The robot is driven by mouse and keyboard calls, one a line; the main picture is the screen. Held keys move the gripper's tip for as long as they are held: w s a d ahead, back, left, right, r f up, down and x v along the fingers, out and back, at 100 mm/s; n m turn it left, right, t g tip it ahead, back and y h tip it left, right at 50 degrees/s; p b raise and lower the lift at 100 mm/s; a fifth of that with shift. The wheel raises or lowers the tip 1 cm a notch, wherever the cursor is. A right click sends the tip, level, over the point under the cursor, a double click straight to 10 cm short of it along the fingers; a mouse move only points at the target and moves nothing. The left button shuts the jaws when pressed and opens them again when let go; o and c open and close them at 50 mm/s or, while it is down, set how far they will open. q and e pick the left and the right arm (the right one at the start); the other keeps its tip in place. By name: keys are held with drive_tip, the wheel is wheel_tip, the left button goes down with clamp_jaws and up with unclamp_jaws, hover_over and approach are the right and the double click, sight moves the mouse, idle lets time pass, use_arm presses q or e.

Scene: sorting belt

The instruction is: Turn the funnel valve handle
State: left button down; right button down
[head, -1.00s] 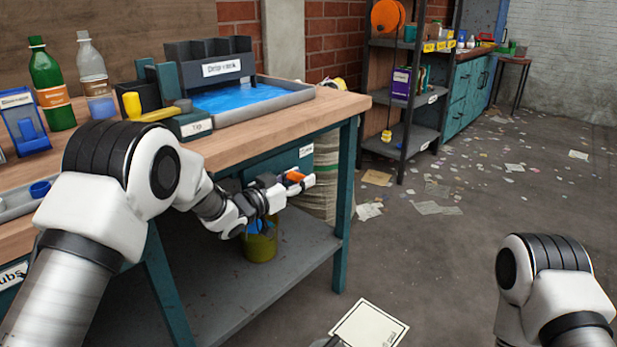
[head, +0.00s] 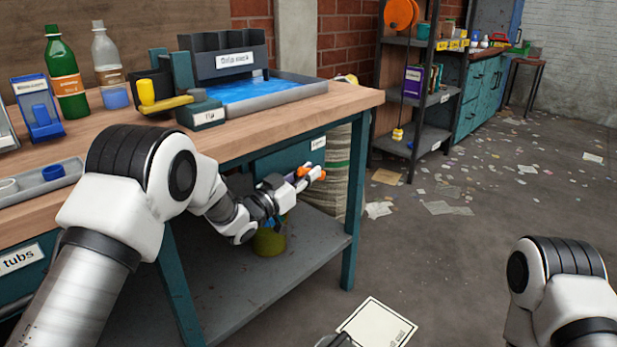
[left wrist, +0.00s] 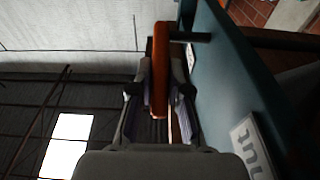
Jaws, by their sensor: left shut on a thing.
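The orange valve handle (left wrist: 160,75) stands between the fingers of my left gripper in the left wrist view. A dark stem (left wrist: 190,37) joins it to a teal panel (left wrist: 222,90). In the head view my left gripper (head: 311,174) is shut on the handle (head: 303,171) beside the bench's right end, below the top. The fingers hide part of the handle. I cannot make out the funnel itself. My right arm (head: 556,290) is at the lower right. A small dark piece at the bottom edge may be its gripper, too cut off to judge.
The wooden bench (head: 345,97) holds bottles, a blue tray and a yellow lever (head: 165,104). An olive bucket (head: 269,241) stands on the lower shelf under my left gripper. A bench leg (head: 354,200) is close by. Floor to the right is open, with scattered paper.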

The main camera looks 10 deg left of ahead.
use_arm(q)
wheel_tip(320, 180, down, 2)
drive_tip(key=t+h+b, duration=0.1)
drive_tip(key=t+b, duration=0.1)
drive_tip(key=b, duration=0.1)
drive_tip(key=shift+s+a+h, duration=0.1)
drive_tip(key=shift+s+h, duration=0.05)
drive_tip(key=shift+h, duration=0.25)
drive_tip(key=t+h+b, duration=0.1)
drive_tip(key=t+b, duration=0.1)
drive_tip(key=b, duration=0.1)
drive_tip(key=shift+f, duration=0.2)
drive_tip(key=shift+t+h, duration=0.3)
drive_tip(key=c, duration=1.1)
unclamp_jaws()
